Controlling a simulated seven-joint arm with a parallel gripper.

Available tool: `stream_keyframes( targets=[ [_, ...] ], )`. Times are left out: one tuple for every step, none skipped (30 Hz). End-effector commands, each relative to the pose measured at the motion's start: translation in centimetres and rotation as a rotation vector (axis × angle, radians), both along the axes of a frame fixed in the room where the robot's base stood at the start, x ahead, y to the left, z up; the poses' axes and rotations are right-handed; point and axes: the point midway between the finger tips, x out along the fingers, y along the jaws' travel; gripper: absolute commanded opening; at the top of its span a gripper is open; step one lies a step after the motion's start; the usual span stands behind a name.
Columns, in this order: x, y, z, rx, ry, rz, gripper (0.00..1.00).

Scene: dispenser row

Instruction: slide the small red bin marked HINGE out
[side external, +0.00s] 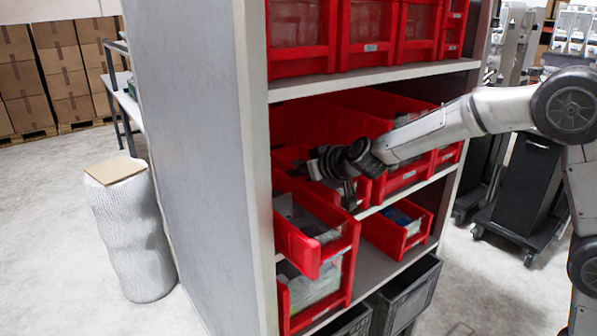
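Several red bins sit on the shelves of a grey rack; their labels are too small to read, so I cannot tell which is marked HINGE. A small red bin (297,244) at the left of the middle shelf juts out past the shelf front, with grey packets inside. My gripper (349,203) points down just above and right of this bin, in front of the middle shelf. Whether its fingers touch a bin, and how far apart they are, cannot be told from this view.
A red bin with packets (317,293) sits below, and another (402,228) stands to the right on the lower shelf. Dark grey crates (408,290) are at the bottom. The rack's side panel (200,150) bounds the left.

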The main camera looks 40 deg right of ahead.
Motion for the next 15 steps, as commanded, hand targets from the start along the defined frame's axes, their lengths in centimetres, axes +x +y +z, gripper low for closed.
stream_keyframes(
  targets=[
    [0.02,-0.02,-0.01,0.000,0.000,0.000,0.30],
    [0.01,-0.02,0.00,0.000,0.000,0.000,0.30],
    [0.00,-0.02,0.00,0.000,0.000,0.000,0.30],
    [0.00,-0.02,0.00,0.000,0.000,0.000,0.30],
    [0.00,-0.02,0.00,0.000,0.000,0.000,0.30],
    [-0.01,-0.02,0.00,0.000,0.000,0.000,0.26],
    [-0.01,-0.02,0.00,0.000,0.000,0.000,0.21],
    [-0.02,-0.01,0.01,0.000,0.000,0.000,0.15],
    [-0.02,-0.02,0.01,0.000,0.000,0.000,0.08],
    [-0.02,-0.02,0.01,0.000,0.000,0.000,0.03],
    [-0.02,-0.02,0.02,0.000,0.000,0.000,0.00],
    [-0.02,-0.02,0.02,0.000,0.000,0.000,0.00],
    [-0.03,-0.01,0.01,0.000,0.000,0.000,0.00],
    [-0.02,-0.01,0.02,0.000,0.000,0.000,0.00],
    [-0.02,-0.01,0.02,-0.001,0.000,0.000,0.00]
  ],
)
